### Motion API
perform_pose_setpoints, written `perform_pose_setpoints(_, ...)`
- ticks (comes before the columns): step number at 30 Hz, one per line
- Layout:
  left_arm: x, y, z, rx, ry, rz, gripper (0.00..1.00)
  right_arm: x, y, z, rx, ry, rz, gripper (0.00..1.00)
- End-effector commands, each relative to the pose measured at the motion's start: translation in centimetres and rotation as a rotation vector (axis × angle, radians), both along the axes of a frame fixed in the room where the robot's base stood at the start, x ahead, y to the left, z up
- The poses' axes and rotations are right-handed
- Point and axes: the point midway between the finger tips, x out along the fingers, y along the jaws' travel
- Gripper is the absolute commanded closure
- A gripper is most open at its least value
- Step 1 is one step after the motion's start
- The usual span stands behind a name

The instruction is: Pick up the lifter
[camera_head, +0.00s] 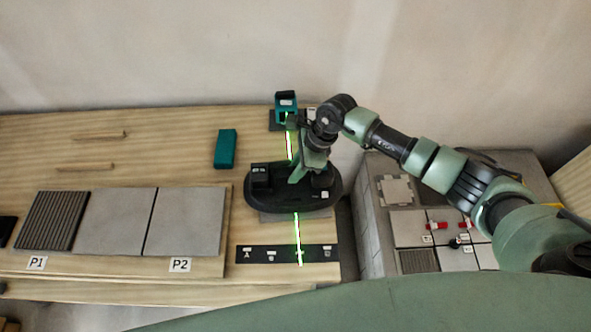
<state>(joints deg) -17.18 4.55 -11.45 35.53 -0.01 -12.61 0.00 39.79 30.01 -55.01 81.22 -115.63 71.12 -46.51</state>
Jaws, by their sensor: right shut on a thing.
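The lifter (262,190), a black oval body with a small raised box on its left part, is over the right end of the wooden table. My right gripper (298,176) is at the lifter's top middle, shut on it; the arm hides part of the grip. A grey edge (290,216) shows under the lifter's front side. I cannot tell whether the lifter touches the surface below. My left gripper is not in view.
A teal device (286,102) at the back casts a green line across the table. A teal box (225,149) lies left of the lifter. Grey tiles (183,222) lie on a board labelled P1 and P2. A black lettered strip (265,254) lies in front. A tiled surface (408,228) is at right.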

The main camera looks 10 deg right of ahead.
Motion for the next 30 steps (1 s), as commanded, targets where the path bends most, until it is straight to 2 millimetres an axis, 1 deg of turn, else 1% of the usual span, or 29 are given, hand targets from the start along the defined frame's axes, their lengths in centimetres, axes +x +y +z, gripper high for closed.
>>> perform_pose_setpoints(1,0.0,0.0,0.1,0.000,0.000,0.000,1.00,0.2,0.1,0.8,0.005,-0.006,0.000,1.00)
perform_pose_setpoints(5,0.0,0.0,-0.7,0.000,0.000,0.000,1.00,0.3,0.1,2.8,0.006,-0.011,0.002,1.00)
perform_pose_setpoints(8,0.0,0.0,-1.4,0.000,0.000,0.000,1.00,0.3,0.1,5.0,0.004,-0.013,0.003,1.00)
perform_pose_setpoints(18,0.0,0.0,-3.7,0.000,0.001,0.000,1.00,0.3,0.1,13.3,0.004,-0.012,0.001,1.00)
perform_pose_setpoints(21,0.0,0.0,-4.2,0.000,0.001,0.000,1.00,0.2,0.0,15.3,0.003,-0.009,0.001,1.00)
perform_pose_setpoints(27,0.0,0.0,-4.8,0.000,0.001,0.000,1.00,0.2,0.1,18.4,0.003,-0.008,0.001,1.00)
perform_pose_setpoints(30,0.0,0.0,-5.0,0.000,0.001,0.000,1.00,0.1,0.1,19.4,0.004,-0.006,0.001,1.00)
